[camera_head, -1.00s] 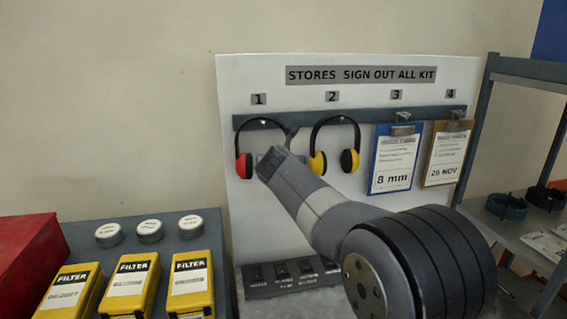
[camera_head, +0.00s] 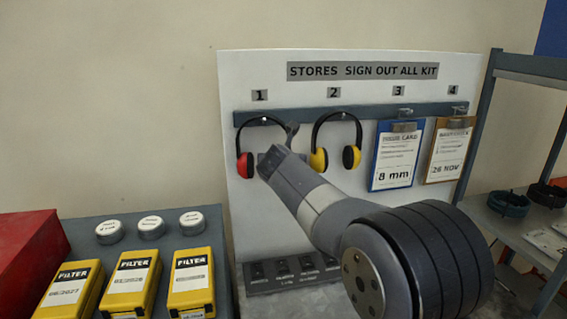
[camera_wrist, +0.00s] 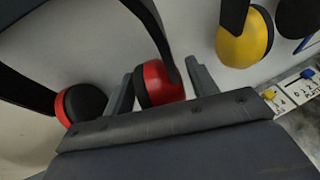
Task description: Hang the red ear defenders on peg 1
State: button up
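The red ear defenders (camera_head: 245,165) have a black band and red cups. In the head view their band top is at the peg under label 1 (camera_head: 260,95); I cannot tell whether the peg bears their weight. One red cup shows at the left, and the other is hidden behind my gripper (camera_head: 279,146). The other red cup (camera_wrist: 80,103) hangs free to the left.
Yellow ear defenders (camera_head: 318,160) hang on peg 2, close right of my gripper. Clipboards (camera_head: 396,160) hang at pegs 3 and 4. Yellow filter boxes (camera_head: 130,285) and round tins stand at the lower left. A shelf unit (camera_head: 525,75) stands at the right.

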jog(key=shift+o, duration=0.5)
jog(key=shift+s, duration=0.1)
jog(key=b+v, duration=0.1)
jog(key=v, duration=0.9)
jog(key=shift+s+r+b, duration=0.15)
jog(key=shift+s+b, duration=0.2)
jog(key=shift+w, duration=0.15)
jog(key=p+x, duration=0.1)
jog(key=x, duration=0.9)
jog(key=shift+w+p, duration=0.25)
jog(key=shift+p, duration=0.15)
jog(key=shift+s+r, duration=0.1)
jog(key=shift+r, duration=0.05)
jog(key=shift+s+r+b, duration=0.3)
jog(key=shift+s+r, duration=0.1)
jog(key=shift+s, duration=0.05)
jog(key=shift+d, duration=0.1)
